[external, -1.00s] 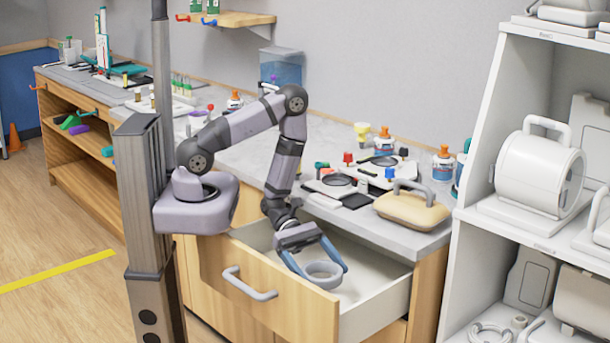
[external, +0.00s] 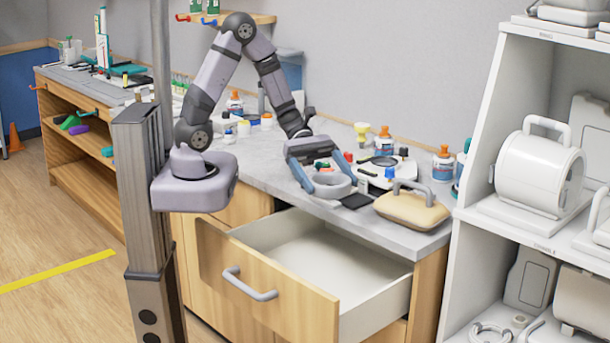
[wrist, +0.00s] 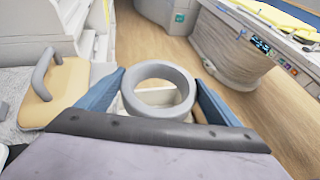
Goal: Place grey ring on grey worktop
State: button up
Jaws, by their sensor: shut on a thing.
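The grey ring (external: 333,186) is held between the two blue fingers of my gripper (external: 333,187), which is shut on it. In the external view the ring appears at the height of the grey worktop (external: 258,165), over its front part above the open drawer. Whether it touches the worktop cannot be told. In the wrist view the ring (wrist: 160,88) sits between the blue fingertips, and pale drawer parts show through its hole.
The open drawer (external: 375,290) below is empty in its visible part. A beige case with a handle (external: 410,210) stands to the right on the worktop. Bottles, a black pad (external: 356,201) and small instruments (external: 385,165) stand close behind. White shelves (external: 480,130) rise at the right.

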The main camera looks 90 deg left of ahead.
jog(key=w+a+n+t+y, duration=0.3)
jog(key=w+a+n+y, duration=0.15)
jog(key=a, duration=0.95)
jog(key=w+a+n+t+y, duration=0.3)
jog(key=a+n+t+y, duration=0.15)
jog(key=a, duration=0.95)
jog(key=s+a+n+g+y, duration=0.1)
jog(key=s+a+n+y, duration=0.3)
jog(key=a, duration=0.7)
jog(key=s+a+n+y, duration=0.4)
jog(key=s+a, duration=0.3)
jog(key=a, duration=0.5)
jog(key=shift+f+n+g+y+b, duration=0.3)
jog(key=shift+g+y+b, duration=0.1)
jog(key=shift+y, duration=0.1)
jog(key=shift+w+f+p, duration=0.1)
jog(key=shift+f+p, duration=0.55)
jog(key=shift+f, duration=2.2)
jog(key=shift+f, duration=0.1)
